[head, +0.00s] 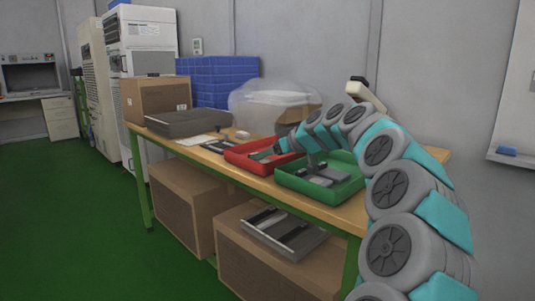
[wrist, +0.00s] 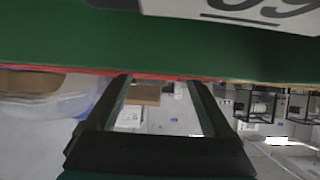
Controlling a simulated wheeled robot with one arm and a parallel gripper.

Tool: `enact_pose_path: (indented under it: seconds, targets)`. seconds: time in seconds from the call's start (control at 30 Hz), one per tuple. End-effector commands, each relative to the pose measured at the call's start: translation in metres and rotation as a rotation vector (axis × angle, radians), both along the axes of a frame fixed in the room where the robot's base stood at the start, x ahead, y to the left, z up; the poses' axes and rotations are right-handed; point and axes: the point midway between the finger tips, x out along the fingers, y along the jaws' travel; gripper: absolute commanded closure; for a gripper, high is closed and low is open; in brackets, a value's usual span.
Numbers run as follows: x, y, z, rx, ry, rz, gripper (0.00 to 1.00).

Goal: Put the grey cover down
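Grey pieces (head: 318,178) lie in the green tray (head: 350,189) on the table; I cannot tell whether one of them is the grey cover. My arm arches over the tray area from the right. In the head view its end is small and dark among the trays, so the gripper's hold is unclear there. In the wrist view my gripper (wrist: 158,80) has its two dark fingers apart, with background showing between them. A green surface (wrist: 120,38) and a pale grey piece with dark markings (wrist: 240,10) fill the top of that view. No grey cover shows between the fingers.
The red tray (head: 236,157) is beside the green one on the wooden table. A grey case (head: 187,123), a cardboard box (head: 150,98), blue crates (head: 222,75) and a clear bag (head: 265,97) stand behind. Cardboard boxes (head: 185,203) and a grey tray (head: 283,234) are below.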

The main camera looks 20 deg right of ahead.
Motion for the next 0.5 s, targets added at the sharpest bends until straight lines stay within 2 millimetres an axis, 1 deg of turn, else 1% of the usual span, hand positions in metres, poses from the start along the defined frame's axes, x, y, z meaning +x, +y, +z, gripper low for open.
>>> enact_pose_path:
  seconds: [0.03, 0.1, 0.17, 0.5]
  targets:
    - [0.0, 0.0, 0.01, 0.0, -0.001, -0.001, 0.14]
    - [-0.009, -0.004, 0.012, 0.0, -0.005, -0.003, 0.14]
    - [-0.018, -0.008, 0.017, -0.001, -0.007, -0.005, 0.14]
    - [-0.079, -0.03, 0.054, 0.0, -0.008, -0.004, 0.14]
